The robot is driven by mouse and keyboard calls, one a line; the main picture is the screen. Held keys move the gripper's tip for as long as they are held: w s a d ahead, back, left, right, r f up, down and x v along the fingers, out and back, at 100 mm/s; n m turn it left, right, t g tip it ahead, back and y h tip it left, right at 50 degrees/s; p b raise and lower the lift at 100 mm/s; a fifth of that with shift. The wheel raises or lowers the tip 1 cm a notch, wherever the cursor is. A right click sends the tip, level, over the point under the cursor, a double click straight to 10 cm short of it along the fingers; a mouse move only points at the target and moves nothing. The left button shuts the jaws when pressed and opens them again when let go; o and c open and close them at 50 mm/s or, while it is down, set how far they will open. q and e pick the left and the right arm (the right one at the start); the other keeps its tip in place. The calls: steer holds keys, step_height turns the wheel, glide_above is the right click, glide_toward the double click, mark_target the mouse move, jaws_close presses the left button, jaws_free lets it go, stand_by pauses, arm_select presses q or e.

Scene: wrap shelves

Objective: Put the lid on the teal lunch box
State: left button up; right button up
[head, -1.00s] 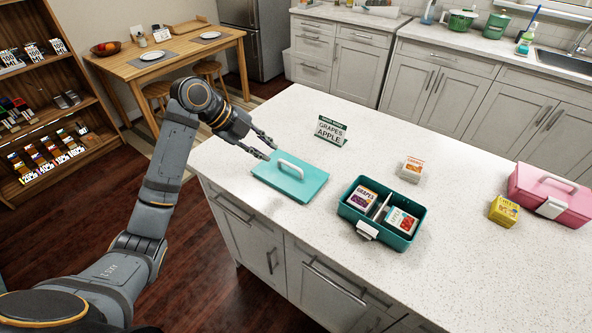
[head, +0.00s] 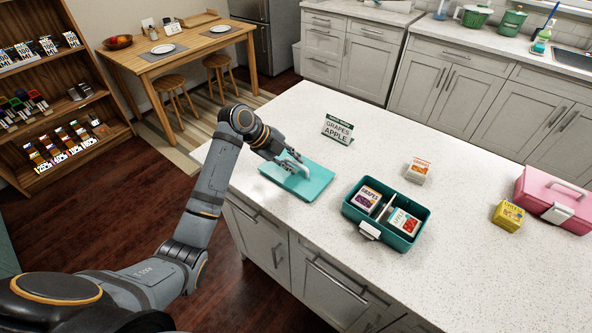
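The teal lid (head: 309,185) with a white handle lies flat on the white counter, left of the teal lunch box. The teal lunch box (head: 397,242) is open, with a white latch at its front. A grapes box (head: 367,197) sits in its left compartment and an apple box (head: 403,221) in its right one. My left gripper (head: 294,166) is down at the lid's handle, its fingers overlapping it in the head view. I cannot tell whether the fingers are closed on the handle. My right gripper is not in view.
A green-edged sign (head: 338,129) reading grapes and apple stands behind the lid. A small orange-and-white box (head: 418,170) stands behind the lunch box. A yellow box (head: 508,215) and a pink lunch box (head: 553,197) are to the right. The counter's front right is clear.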

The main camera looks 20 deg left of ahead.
arm_select(q)
jaws_close()
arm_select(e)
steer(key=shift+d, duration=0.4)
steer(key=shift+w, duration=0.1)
